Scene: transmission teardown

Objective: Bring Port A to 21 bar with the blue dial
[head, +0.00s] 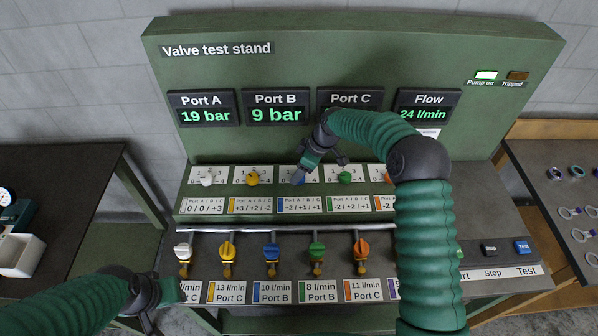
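The Port A display (204,108) reads 19 bar. The blue dial (299,181) sits in the upper row between the yellow and green dials, mostly covered by my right gripper. The label under it (299,205) reads +2 / +1 / +1. My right gripper (299,174) reaches down from above with its tips at the blue dial; whether they are closed on it I cannot tell. The dial's pointer is hidden. My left gripper (179,291) is low at the left, in front of the stand and apart from the dials; its finger opening is unclear.
Other dials are white (206,178), yellow (252,177), green (345,176) and a partly hidden orange. Below is a row of coloured levers (271,254). Port B (277,108) reads 9 bar, flow (427,107) 24 l/min; the Port C reading is covered. The Pump on lamp (486,75) is lit.

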